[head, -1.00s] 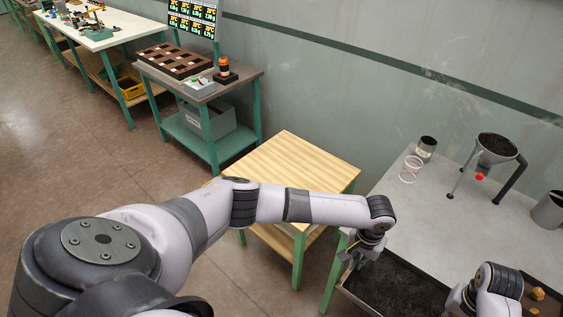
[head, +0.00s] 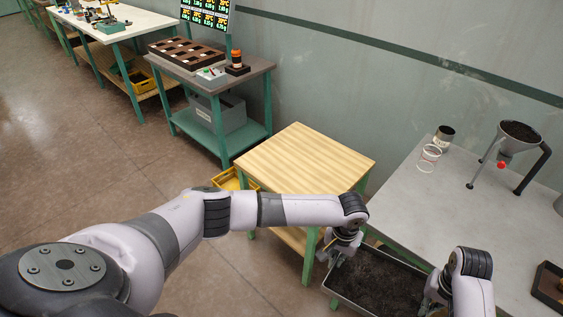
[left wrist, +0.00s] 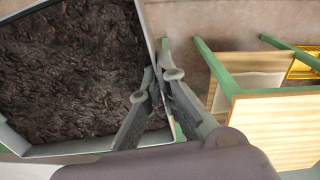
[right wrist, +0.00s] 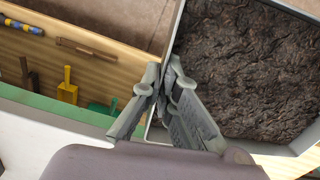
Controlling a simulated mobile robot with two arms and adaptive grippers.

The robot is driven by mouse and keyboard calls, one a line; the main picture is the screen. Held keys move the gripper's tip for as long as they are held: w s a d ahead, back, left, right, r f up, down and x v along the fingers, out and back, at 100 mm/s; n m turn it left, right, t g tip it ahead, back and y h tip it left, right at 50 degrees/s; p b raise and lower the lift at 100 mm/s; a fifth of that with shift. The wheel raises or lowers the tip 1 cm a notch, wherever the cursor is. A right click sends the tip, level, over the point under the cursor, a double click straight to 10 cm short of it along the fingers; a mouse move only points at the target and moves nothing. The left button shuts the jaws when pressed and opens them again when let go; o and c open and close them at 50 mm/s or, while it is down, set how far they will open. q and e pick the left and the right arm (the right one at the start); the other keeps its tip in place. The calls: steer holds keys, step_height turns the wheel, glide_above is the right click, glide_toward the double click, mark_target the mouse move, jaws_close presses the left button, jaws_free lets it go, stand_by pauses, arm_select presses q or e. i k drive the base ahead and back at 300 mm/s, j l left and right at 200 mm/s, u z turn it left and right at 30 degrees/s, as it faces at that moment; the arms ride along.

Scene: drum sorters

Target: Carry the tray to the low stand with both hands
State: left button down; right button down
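The grey tray (head: 347,297), full of dark soil, is in the air between my two grippers, beyond the left edge of the grey table. My left gripper (head: 343,247) is shut on its left rim; the rim (left wrist: 149,40) runs between the fingers in the left wrist view. My right gripper (head: 430,298) is shut on the opposite rim, also seen in the right wrist view (right wrist: 173,40). The low stand (head: 305,155) has a bare wooden top and green legs. It is behind and left of the tray, and my left arm crosses in front of it.
The grey table (head: 455,205) at right holds a pot (head: 444,136), a clear ring stack (head: 429,158) and a funnel on legs (head: 518,133). A yellow crate (head: 228,180) sits low by the stand. A side table (head: 255,68) and the wall are behind.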

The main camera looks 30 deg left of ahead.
mark_target(305, 161)
steer(key=i+j+u, duration=0.1)
steer(key=u, duration=1.15)
steer(key=i+j+u, duration=0.15)
steer(key=i+u, duration=0.6)
steer(key=i+l+u, duration=0.1)
steer(key=i+u, duration=0.25)
steer(key=i+z, duration=0.4)
steer(key=i+j+z, duration=0.2)
steer(key=i+z, duration=0.2)
steer(key=i+l+z, duration=0.1)
steer(key=z, duration=0.35)
steer(key=i+z, duration=0.15)
steer(key=z, duration=0.35)
steer(key=i+z, duration=0.15)
steer(key=z, duration=0.3)
steer(key=i+z, duration=0.15)
steer(key=z, duration=0.3)
